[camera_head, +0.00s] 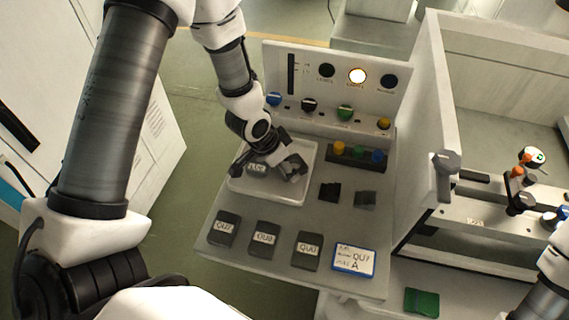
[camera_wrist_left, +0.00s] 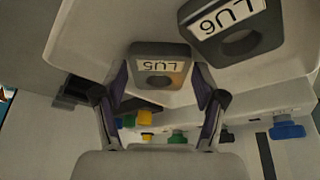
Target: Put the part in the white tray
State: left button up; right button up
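The white tray (camera_head: 268,194) lies on the grey bench below the control panel. A dark block labelled LU6 (camera_head: 256,168) lies in it, and it also shows large in the left wrist view (camera_wrist_left: 232,25). My left gripper (camera_head: 290,168) is low over the tray's right part. In the left wrist view its fingers (camera_wrist_left: 160,84) press against both sides of a dark block labelled LU5 (camera_wrist_left: 158,66). Whether this block touches the tray floor cannot be told. An arm link of mine shows at the lower right of the head view, but my right gripper is outside it.
Three labelled dark blocks (camera_head: 264,240) and a blue-edged card (camera_head: 354,259) line the bench front. Two dark pieces (camera_head: 329,192) lie right of the tray. Behind are a coloured-knob rack (camera_head: 356,155) and the control panel (camera_head: 335,95). A machine wall (camera_head: 428,130) stands to the right.

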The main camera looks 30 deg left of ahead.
pick_arm(q)
jog(key=shift+s+r, duration=0.1)
jog(key=shift+s, duration=0.05)
jog(key=shift+s+d+r, duration=0.1)
jog(key=shift+r, duration=0.2)
jog(key=b+v, duration=0.1)
jog(key=v, duration=0.3)
jog(key=shift+a+r, duration=0.25)
jog(key=shift+r, duration=0.1)
jog(key=p+v, duration=0.5)
jog(key=v, duration=0.1)
jog(key=shift+s+r, duration=0.25)
jog(key=shift+r, duration=0.1)
